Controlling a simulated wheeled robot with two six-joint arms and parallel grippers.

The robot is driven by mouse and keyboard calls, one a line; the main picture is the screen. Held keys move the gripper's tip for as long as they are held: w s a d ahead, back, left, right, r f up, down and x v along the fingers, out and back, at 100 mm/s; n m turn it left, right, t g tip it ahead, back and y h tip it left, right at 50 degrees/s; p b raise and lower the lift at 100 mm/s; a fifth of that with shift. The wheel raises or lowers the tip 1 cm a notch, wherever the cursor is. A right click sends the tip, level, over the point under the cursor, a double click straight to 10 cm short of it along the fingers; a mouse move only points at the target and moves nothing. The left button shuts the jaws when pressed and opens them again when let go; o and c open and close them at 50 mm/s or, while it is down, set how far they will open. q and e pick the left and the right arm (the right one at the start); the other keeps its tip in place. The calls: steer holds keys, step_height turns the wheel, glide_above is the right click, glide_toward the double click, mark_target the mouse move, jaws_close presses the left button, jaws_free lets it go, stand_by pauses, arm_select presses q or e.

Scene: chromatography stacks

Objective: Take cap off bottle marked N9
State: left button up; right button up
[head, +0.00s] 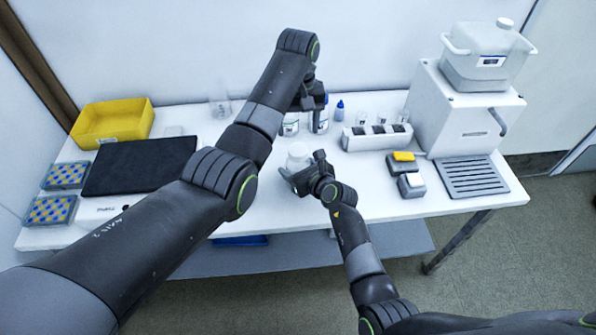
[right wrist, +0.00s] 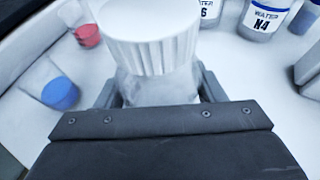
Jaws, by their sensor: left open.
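A bottle with a white ridged cap (head: 298,149) stands out in front of the other bottles. In the right wrist view its cap (right wrist: 150,35) is on, above a clear body (right wrist: 157,85); no label shows, so I cannot read its mark. My right gripper (head: 300,172) has a finger against each side of the body, below the cap. My left gripper (head: 314,112) is open, higher up and behind this bottle, near the back bottles. Its fingertips are partly hidden by its own arm.
A bottle marked WATER N4 (right wrist: 264,17) and another ending in 6 (right wrist: 209,12) stand behind. Beakers with red (right wrist: 88,35) and blue (right wrist: 60,93) contents are left. A white rack (head: 376,137), yellow bin (head: 112,124), black pad (head: 138,166) and large white instrument (head: 455,115) surround the work area.

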mark_target(298, 149)
jaws_close()
arm_select(q)
steer(key=m, duration=0.8)
steer(key=shift+m, duration=0.3)
steer(key=shift+f, duration=4.05)
steer(key=c, duration=1)
steer(key=n, duration=0.8)
steer(key=shift+r, duration=0.1)
